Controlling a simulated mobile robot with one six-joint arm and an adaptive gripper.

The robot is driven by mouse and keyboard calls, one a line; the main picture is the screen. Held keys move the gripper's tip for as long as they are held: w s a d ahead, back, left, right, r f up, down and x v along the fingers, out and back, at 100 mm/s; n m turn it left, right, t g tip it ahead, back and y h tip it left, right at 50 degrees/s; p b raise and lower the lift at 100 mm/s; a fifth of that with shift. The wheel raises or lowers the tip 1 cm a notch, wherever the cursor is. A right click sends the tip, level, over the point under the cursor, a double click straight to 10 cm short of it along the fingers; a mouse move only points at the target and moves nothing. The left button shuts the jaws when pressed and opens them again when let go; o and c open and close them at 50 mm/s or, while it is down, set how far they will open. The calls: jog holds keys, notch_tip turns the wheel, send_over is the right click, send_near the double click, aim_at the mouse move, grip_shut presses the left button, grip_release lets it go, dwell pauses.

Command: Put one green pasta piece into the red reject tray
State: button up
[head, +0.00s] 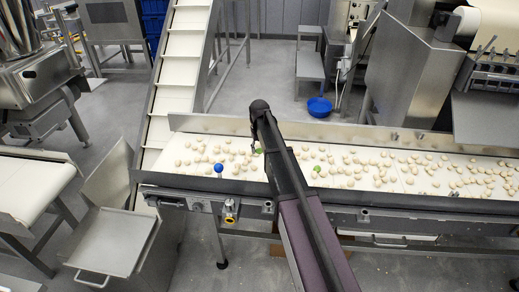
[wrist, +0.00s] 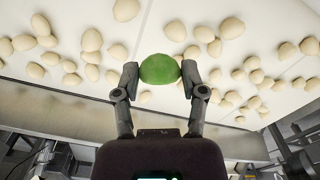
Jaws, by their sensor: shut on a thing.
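My gripper (wrist: 160,76) is shut on a green pasta piece (wrist: 160,68), one fingertip on each side of it, over the white belt (wrist: 165,15). In the head view my arm hides most of the gripper, and a green piece (head: 259,151) shows beside the arm's end. Another green piece (head: 317,169) lies on the belt to the right of my arm. I cannot make out a red reject tray in either view.
Many cream pasta pieces (head: 350,157) lie scattered on the belt, which has raised metal edges. A steel tray (head: 111,240) is at the lower left. A blue bowl (head: 319,107) is on the floor behind.

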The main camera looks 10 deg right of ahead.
dwell(0.4)
notch_tip(320, 180, up, 30)
jog(key=p, duration=2.9)
jog(key=shift+f, duration=0.25)
jog(key=shift+s, duration=0.15)
